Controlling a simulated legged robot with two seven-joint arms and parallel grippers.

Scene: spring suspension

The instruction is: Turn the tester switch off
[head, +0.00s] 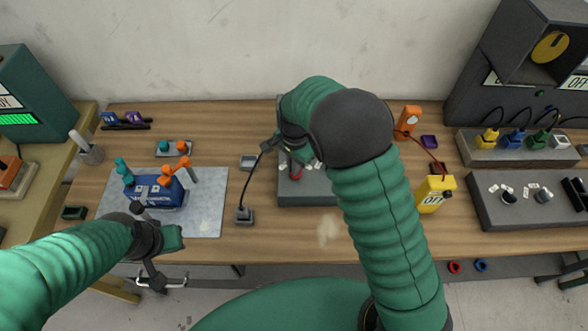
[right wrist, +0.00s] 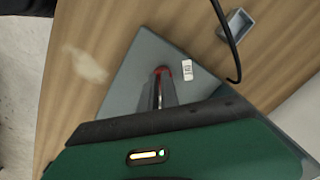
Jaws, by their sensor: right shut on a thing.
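A grey box (head: 306,201) with small white labels lies on the bench at the middle, partly hidden by my right arm. My right gripper (head: 296,165) is over this box, shut on a red-tipped metal lever. In the right wrist view the lever (right wrist: 163,88) shows its red end on the grey box (right wrist: 134,79), beside a small white label (right wrist: 187,69). The gripper body hides the lever's lower part, and I cannot read its setting. My left gripper (head: 150,277) is at the bench's front left edge, away from the box; its jaws are unclear.
A blue device (head: 154,193) with orange and teal parts stands on a pale mat (head: 206,214). A yellow box marked OFF (head: 434,196) stands right of my right arm. A grey panel (head: 520,213) lies far right.

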